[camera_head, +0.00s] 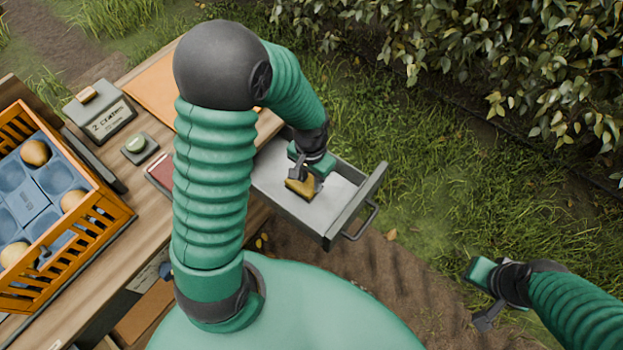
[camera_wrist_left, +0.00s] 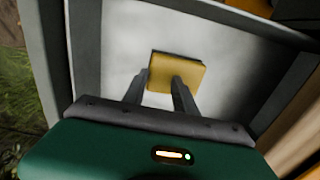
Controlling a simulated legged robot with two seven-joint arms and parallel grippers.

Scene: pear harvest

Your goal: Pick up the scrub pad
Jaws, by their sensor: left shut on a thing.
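The scrub pad (camera_head: 301,187) is a small yellow block with a darker underside, at the open grey drawer (camera_head: 292,205). My left gripper (camera_head: 300,176) reaches down over the drawer and is shut on the scrub pad. In the left wrist view the pad (camera_wrist_left: 176,71) sits between the two grey fingertips (camera_wrist_left: 161,84), above the drawer's pale floor. I cannot tell whether the pad still touches that floor. My right gripper (camera_head: 481,296) is at the lower right, over the ground and away from the drawer; its jaw state is unclear.
The drawer's front panel and handle (camera_head: 361,221) stick out over the ground. Grass and a leafy hedge lie beyond.

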